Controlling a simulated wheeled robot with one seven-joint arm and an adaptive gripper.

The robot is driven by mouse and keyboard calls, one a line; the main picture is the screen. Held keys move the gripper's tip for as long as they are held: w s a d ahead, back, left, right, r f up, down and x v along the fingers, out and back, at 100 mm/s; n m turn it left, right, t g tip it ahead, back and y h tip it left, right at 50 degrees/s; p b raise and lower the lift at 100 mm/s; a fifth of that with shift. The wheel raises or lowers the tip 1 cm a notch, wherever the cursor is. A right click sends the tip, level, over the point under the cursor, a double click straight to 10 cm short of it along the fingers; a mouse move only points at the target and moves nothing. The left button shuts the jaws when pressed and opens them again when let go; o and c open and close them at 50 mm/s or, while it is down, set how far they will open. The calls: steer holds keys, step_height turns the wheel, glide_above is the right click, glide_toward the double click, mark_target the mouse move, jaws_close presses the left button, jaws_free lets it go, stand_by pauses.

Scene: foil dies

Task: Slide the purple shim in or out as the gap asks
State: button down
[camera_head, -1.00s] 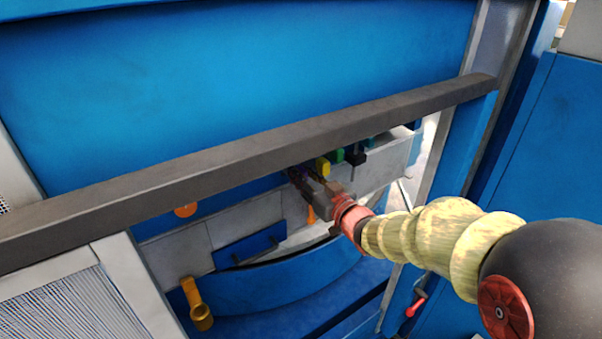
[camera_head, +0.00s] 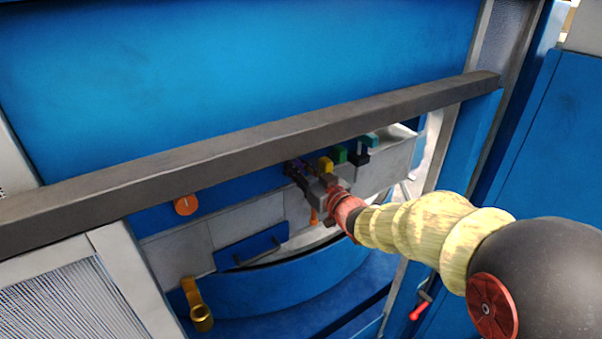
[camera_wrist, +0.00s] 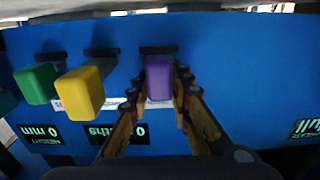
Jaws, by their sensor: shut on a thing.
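The purple shim (camera_wrist: 159,80) shows in the wrist view as an upright purple block at a dark slot in the blue panel. My gripper (camera_wrist: 160,92) has one finger on each side of it and is shut on it. In the head view my gripper (camera_head: 302,174) reaches in under the dark bar, and the shim is mostly hidden by the fingers. A display (camera_wrist: 131,133) below the shim reads a 0 followed by more characters, upside down in the wrist view and partly covered by a finger.
A yellow block (camera_wrist: 80,93) and a green block (camera_wrist: 37,83) stand just left of the shim in the wrist view. In the head view a dark bar (camera_head: 250,140) crosses above my gripper. An orange knob (camera_head: 185,205) sits to the left.

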steer(key=c, duration=1.6)
jaws_free()
steer(key=shift+w, duration=0.1)
steer(key=v, duration=1.2)
